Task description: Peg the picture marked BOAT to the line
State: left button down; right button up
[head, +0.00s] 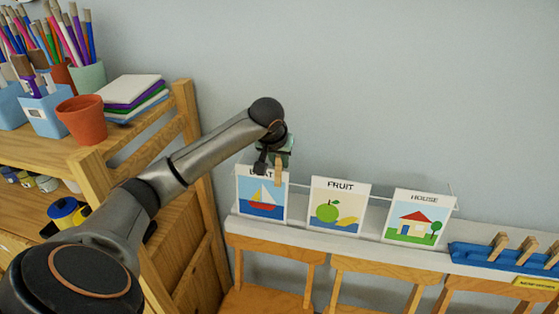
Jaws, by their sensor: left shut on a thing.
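The BOAT picture (261,201), a white card with a red and blue sailboat, is upright at the left end of the row above the white ledge. My left gripper (276,163) is at its top edge, shut on a wooden peg (278,175). The gripper and peg partly cover the word BOAT. The peg overlaps the card's top; I cannot tell whether it grips card and line. The thin line (382,189) runs along the tops of the pictures. My right gripper is not in view.
The FRUIT picture (337,208) and HOUSE picture (414,219) stand to the right. A blue holder (480,257) with wooden pegs (497,246) is at far right. Wooden chairs (372,268) stand in front. A wooden shelf (150,145) with pots and brushes is at left.

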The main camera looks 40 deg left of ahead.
pick_arm(q)
jog(key=c, duration=0.7)
grip_release()
jog(key=shift+o, duration=0.4)
jog(key=shift+o, duration=0.9)
jog(key=shift+r, duration=0.1)
jog(key=shift+v, duration=3.4)
jog(key=shift+s, duration=0.1)
jog(key=v, duration=0.3)
